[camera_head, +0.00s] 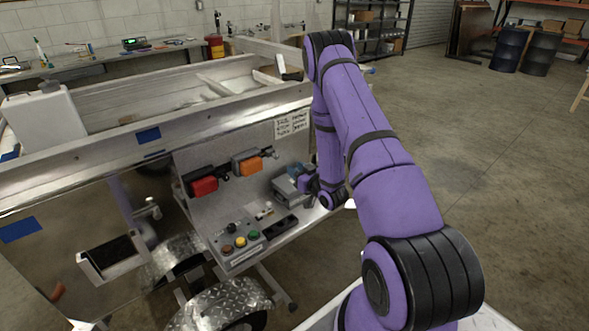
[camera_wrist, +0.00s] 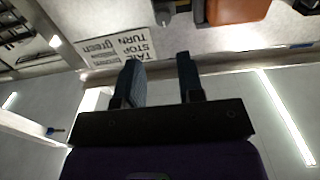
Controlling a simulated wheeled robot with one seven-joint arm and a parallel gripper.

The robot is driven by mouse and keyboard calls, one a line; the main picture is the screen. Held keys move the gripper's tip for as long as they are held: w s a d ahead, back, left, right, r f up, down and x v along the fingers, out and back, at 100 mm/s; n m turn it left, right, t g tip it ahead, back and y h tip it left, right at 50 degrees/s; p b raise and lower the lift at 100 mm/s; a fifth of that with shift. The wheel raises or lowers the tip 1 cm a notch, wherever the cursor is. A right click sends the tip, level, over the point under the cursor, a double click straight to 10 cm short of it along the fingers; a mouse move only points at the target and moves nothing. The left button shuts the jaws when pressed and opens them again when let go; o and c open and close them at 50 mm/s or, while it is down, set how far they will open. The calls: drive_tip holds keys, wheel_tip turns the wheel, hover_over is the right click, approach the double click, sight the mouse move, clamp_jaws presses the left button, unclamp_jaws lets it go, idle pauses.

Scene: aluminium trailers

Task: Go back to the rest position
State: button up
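My purple arm extends from the lower right of the head view towards the trailer's side. My gripper (camera_wrist: 161,78) shows in the wrist view with its two dark fingers apart and nothing between them. In the head view its fingers are hard to make out by the grey box (camera_head: 288,184) at the panel's right end. The wrist view shows a paper sign (camera_wrist: 118,48) with upside-down writing and an orange lamp (camera_wrist: 238,10) beyond the fingers. I cannot tell whether the gripper touches anything.
The aluminium trailer (camera_head: 95,160) fills the left. Its panel holds a red lamp (camera_head: 203,186), an orange lamp (camera_head: 251,165) and a button box (camera_head: 237,244). A white canister (camera_head: 45,118) stands on the trailer. Dark barrels (camera_head: 508,50) stand far back. Open floor (camera_head: 480,150) lies right.

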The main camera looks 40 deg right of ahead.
idle(0.4)
drive_tip(key=w+a+r+g+h, duration=0.1)
drive_tip(key=w+r, duration=0.1)
drive_tip(key=r, duration=0.5)
drive_tip(key=w+a+r+g, duration=0.2)
drive_tip(key=r, duration=0.5)
drive_tip(key=s+a+r+g+h, duration=0.1)
drive_tip(key=s+a+r+g, duration=0.15)
drive_tip(key=r, duration=0.55)
drive_tip(key=s+a+r+g, duration=0.1)
drive_tip(key=s+a+r, duration=0.25)
drive_tip(key=r, duration=0.35)
drive_tip(key=s+a+r+g, duration=0.2)
drive_tip(key=s+a+r, duration=0.1)
drive_tip(key=s, duration=0.8)
drive_tip(key=s+a+r+g+y, duration=0.1)
drive_tip(key=s+a+r, duration=0.3)
drive_tip(key=s, duration=0.6)
drive_tip(key=s+a+r+g, duration=0.3)
drive_tip(key=s+a+r, duration=0.1)
drive_tip(key=s, duration=0.7)
drive_tip(key=shift+s+a, duration=0.35)
drive_tip(key=shift+a, duration=0.55)
